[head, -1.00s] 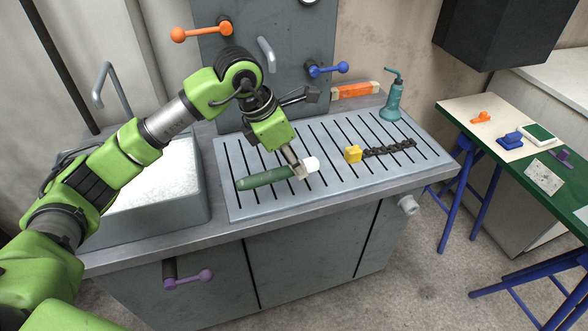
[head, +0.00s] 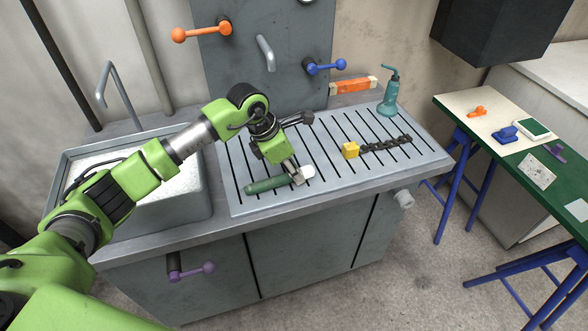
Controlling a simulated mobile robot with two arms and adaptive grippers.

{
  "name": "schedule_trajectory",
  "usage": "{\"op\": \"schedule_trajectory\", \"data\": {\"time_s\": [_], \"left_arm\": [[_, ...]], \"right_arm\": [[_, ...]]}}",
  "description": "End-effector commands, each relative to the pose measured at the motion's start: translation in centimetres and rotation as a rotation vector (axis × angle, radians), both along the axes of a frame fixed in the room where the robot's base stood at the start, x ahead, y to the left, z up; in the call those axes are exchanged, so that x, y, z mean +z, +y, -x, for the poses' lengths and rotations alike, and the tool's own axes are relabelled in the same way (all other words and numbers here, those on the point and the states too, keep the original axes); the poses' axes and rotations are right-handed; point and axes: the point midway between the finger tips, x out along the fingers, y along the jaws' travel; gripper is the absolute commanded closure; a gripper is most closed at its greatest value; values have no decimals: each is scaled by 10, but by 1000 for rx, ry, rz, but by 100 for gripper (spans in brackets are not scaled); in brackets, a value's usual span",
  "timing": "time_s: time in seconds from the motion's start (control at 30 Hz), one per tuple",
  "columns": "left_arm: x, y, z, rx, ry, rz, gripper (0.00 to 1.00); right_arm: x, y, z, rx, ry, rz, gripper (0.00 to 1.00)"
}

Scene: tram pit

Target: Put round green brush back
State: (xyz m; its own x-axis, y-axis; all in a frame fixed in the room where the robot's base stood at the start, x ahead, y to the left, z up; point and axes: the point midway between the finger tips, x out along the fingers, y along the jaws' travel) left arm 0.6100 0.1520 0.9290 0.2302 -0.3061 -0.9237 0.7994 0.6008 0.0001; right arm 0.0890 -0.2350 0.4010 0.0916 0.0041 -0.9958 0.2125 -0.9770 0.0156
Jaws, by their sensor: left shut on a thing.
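The round green brush (head: 266,185) has a green handle and a white end (head: 308,171). It lies roughly level, low over the front left part of the slotted grey drainboard (head: 330,187). I cannot tell whether it touches the board. My left gripper (head: 298,176) is shut on the brush near its white end. The fingers hide part of the brush there. My right gripper is not in view.
A yellow block (head: 351,150) with a dark chain (head: 386,145) lies right of the brush. A teal oil can (head: 389,93) and an orange level (head: 353,86) are at the back. A sink (head: 205,195) is left. The board's front right is clear.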

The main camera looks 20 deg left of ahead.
Motion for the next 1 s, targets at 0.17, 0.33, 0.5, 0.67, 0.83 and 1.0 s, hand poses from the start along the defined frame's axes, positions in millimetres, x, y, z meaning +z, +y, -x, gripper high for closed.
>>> {"op": "schedule_trajectory", "data": {"time_s": [0.17, 0.33, 0.5, 0.67, 0.83, 1.0], "left_arm": [[-1, 0, 0, 0, 0, 0, 62], [-1, 0, 0, 0, 0, 0, 62], [-2, 0, 0, 1, 2, 0, 62], [12, 7, 2, 0, -7, -1, 62], [45, 16, 15, 0, -9, -2, 62], [85, 28, 24, 2, -5, -1, 62]], "right_arm": [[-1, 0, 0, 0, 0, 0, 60], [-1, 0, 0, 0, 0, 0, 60], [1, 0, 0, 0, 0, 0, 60], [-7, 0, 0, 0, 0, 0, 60], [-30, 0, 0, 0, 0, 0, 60], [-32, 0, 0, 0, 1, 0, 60]]}}
